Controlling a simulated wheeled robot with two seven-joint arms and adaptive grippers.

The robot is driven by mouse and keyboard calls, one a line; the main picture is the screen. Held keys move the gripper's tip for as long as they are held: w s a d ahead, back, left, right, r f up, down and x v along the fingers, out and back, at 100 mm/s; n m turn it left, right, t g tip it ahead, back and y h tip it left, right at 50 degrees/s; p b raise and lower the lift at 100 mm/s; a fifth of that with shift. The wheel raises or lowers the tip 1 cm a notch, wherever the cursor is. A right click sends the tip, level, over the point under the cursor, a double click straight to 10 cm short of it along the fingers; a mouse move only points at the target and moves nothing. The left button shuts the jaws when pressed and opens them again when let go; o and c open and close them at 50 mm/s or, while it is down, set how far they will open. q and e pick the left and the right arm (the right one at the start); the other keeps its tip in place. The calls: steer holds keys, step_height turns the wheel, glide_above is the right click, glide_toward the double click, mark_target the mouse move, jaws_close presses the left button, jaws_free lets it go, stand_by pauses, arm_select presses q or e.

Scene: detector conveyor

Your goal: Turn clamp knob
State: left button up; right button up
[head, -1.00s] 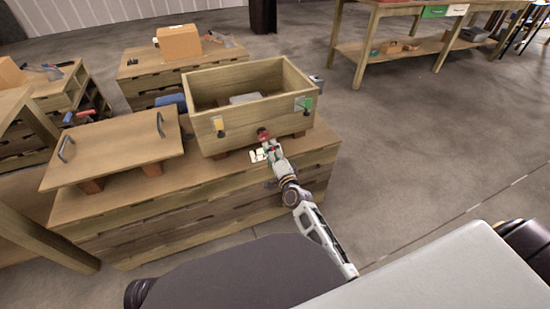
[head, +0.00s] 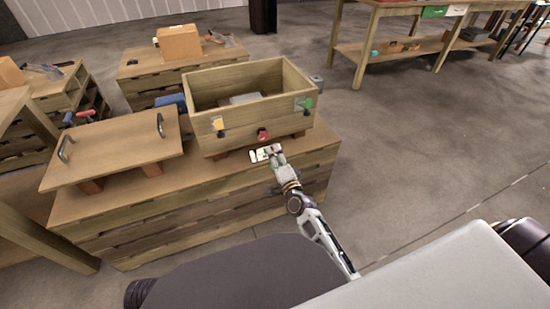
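A red knob (head: 263,134) sits low on the front wall of an open wooden box (head: 240,129). My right gripper (head: 277,160) is just below and to the right of the knob, apart from it, near the front edge of the bench top. It is too small to tell whether its fingers are open or shut. The knob is fully in sight. My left gripper is not in view.
A small white plate with dark marks (head: 262,153) lies below the knob, close to my gripper. The box stands on blocks on a wooden bench (head: 200,222). A wooden lid with two handles (head: 115,150) rests on blocks at the left. Open floor lies to the right.

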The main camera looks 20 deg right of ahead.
stand_by(0.6)
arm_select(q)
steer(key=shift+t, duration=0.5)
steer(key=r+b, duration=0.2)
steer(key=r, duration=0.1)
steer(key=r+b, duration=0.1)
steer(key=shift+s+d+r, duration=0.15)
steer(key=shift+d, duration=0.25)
arm_select(e)
steer(key=n, duration=0.9)
steer(key=s+n, duration=0.1)
steer(key=n, duration=0.4)
steer(key=shift+d+f, duration=0.1)
steer(key=shift+f, duration=0.1)
steer(key=shift+w, duration=0.1)
